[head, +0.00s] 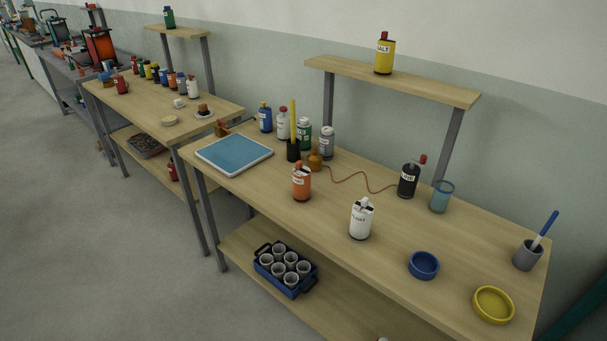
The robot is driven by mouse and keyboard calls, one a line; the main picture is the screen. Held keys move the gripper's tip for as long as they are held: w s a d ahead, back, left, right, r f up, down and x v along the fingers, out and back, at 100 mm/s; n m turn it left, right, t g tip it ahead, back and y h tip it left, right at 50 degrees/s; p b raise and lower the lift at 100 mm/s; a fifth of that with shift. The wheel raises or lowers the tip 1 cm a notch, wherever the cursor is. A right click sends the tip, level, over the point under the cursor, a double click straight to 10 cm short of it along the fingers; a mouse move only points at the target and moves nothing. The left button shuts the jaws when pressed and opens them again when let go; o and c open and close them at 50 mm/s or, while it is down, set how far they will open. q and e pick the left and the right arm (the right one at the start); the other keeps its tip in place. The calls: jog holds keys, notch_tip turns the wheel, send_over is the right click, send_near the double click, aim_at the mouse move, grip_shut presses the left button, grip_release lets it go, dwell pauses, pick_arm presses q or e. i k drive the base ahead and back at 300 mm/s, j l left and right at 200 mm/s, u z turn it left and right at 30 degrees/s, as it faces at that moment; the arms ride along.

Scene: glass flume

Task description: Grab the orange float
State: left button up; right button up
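A small orange-brown rounded object with a narrow top (314,160) stands on the near wooden table (260,186), just behind an orange labelled bottle with a dark and red top (301,184). A thin red cord (350,178) lies on the table between it and a black bottle (409,180). The rounded object may be the orange float; at this size I cannot be sure. A second small orange-brown object (221,128) stands at the table's left end, behind the blue tray. Neither of my grippers is in view.
A white bottle (361,220), blue bowl (424,265) and yellow dish (493,305) stand toward the front right. A black holder with a yellow stick (293,150) and several bottles crowd the back left. A blue-topped tray (234,153) lies left. A raised shelf (390,80) spans behind.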

aim_at(301, 178)
jog(key=i+j, duration=0.1)
jog(key=j, duration=0.3)
jog(key=i+j+z, duration=0.1)
jog(key=j, duration=0.25)
jog(key=i+j, duration=0.15)
jog(key=j, duration=0.25)
jog(key=i+j+z, duration=0.1)
jog(key=j, duration=0.25)
jog(key=i+j, duration=0.1)
jog(key=j, duration=0.3)
